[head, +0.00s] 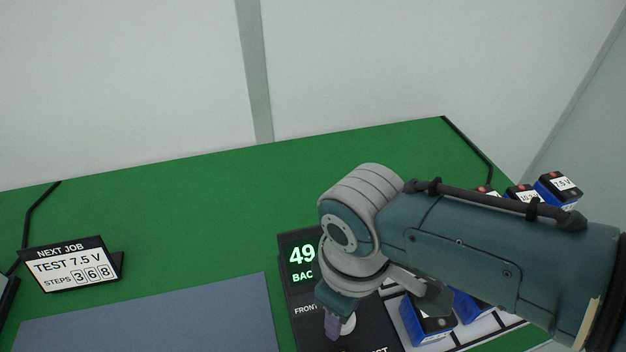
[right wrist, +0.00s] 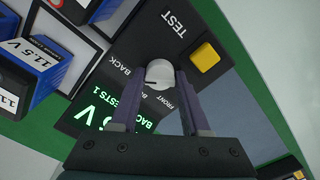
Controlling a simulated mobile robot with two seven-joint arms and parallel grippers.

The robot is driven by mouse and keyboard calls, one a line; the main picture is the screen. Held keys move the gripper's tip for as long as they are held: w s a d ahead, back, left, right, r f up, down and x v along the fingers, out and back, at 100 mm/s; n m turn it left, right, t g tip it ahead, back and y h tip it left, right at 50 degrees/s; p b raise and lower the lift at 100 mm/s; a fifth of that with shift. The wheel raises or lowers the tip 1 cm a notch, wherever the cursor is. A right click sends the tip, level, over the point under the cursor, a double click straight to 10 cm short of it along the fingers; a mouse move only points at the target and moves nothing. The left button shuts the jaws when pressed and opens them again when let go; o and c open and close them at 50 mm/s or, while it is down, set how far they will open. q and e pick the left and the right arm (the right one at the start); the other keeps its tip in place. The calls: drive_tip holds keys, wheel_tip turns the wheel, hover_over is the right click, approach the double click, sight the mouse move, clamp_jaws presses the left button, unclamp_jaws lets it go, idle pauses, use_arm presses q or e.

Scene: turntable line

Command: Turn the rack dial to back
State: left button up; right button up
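The rack dial is a round pale knob (right wrist: 160,73) on a dark panel (right wrist: 135,45), between the printed words BACK and FRONT. A dark mark on the knob lies on its BACK side. The lit display (head: 302,258) on the panel shows a line starting BAC, and BACK reads in the right wrist view. My right gripper (right wrist: 161,85) points down at the dial, its two purple fingers apart with the knob between or just beyond their tips. Contact is unclear. In the head view my arm partly hides the dial (head: 348,323). My left gripper is not in view.
A yellow button (right wrist: 205,57) marked TEST sits close beside the dial. Blue battery packs (head: 424,324) stand in a white rack right of the panel, and others (head: 558,187) stand farther back. A NEXT JOB sign (head: 72,266) reads TEST 7.5 V. The green table behind is clear.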

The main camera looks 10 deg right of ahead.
drive_tip(key=o, duration=0.5)
drive_tip(key=shift+c, duration=0.2)
wheel_tip(320, 180, up, 9)
drive_tip(key=p, duration=0.4)
drive_tip(key=shift+r, duration=0.5)
